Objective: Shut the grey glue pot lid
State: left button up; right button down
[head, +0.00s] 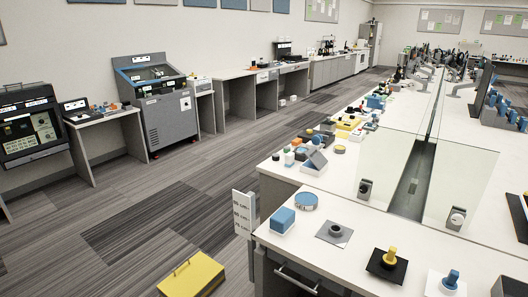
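I cannot clearly pick out a grey glue pot or its lid at this size. A small dark round piece on a grey square plate (335,233) lies on the near white table. A grey box with a slanted face (314,161) stands farther back at the table's left edge, among small bottles; I cannot tell whether it has a lid. Neither of my grippers shows in the head view.
The near white table (300,256) also holds a blue box (282,219), a round blue-topped tin (306,201) and a yellow-knobbed piece (387,262). Glass dividers (387,175) stand behind. A yellow case (192,275) lies on the floor. The striped aisle floor is otherwise open.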

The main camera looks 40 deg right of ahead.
aim_at(316, 157)
jog(key=u, duration=0.45)
jog(key=i, duration=0.8)
jog(key=z, duration=1.5)
